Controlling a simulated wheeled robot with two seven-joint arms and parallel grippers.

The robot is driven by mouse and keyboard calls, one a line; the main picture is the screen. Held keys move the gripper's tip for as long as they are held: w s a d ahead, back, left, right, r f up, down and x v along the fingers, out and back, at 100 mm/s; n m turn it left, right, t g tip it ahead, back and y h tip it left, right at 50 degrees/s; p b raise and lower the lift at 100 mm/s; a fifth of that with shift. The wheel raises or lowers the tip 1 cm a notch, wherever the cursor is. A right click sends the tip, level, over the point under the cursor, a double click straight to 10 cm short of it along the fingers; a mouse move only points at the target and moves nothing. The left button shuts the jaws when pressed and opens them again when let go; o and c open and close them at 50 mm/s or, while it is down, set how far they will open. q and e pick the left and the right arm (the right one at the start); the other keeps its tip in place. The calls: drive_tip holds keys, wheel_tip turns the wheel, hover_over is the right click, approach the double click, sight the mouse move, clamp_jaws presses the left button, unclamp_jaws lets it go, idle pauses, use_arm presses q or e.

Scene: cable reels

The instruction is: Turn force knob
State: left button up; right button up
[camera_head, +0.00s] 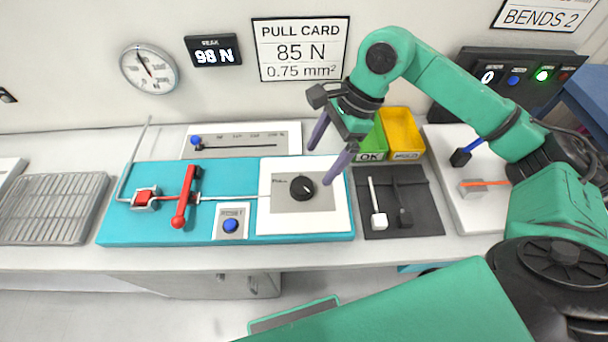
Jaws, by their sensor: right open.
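The force knob (302,188) is a round black dial with a light pointer mark. It sits on a grey plate in a white panel (277,226) at the right end of the teal base. My right gripper (322,166) is open, with its two purple fingers apart. In the picture its fingertips lie just above and to the right of the knob; I cannot tell whether a finger touches it. Nothing shows between the fingers. My left gripper is not in view.
A red lever (184,198), a blue button (231,226) and a cable clamp (145,197) are on the teal base (120,228). Green and yellow bins (403,133) stand behind a dark mat (428,222) at right. A wire rack (52,208) is at left.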

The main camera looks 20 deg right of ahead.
drive_tip(key=p, duration=0.1)
hover_over(303, 184)
drive_tip(key=d, duration=0.2)
wheel_tip(303, 184, down, 4)
drive_tip(key=shift+f, duration=0.2)
drive_tip(key=x, duration=0.3)
drive_tip(key=shift+w+a+f+p, duration=0.1)
drive_tip(key=shift+f+p, duration=0.15)
drive_tip(key=shift+p, duration=0.15)
drive_tip(key=shift+a+f, duration=0.1)
drive_tip(key=shift+f, duration=0.25)
drive_tip(key=shift+s+f, duration=0.15)
drive_tip(key=shift+s, duration=0.05)
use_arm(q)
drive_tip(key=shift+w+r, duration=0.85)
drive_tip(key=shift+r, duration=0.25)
use_arm(e)
drive_tip(key=shift+w, duration=0.1)
drive_tip(key=c, duration=1.4)
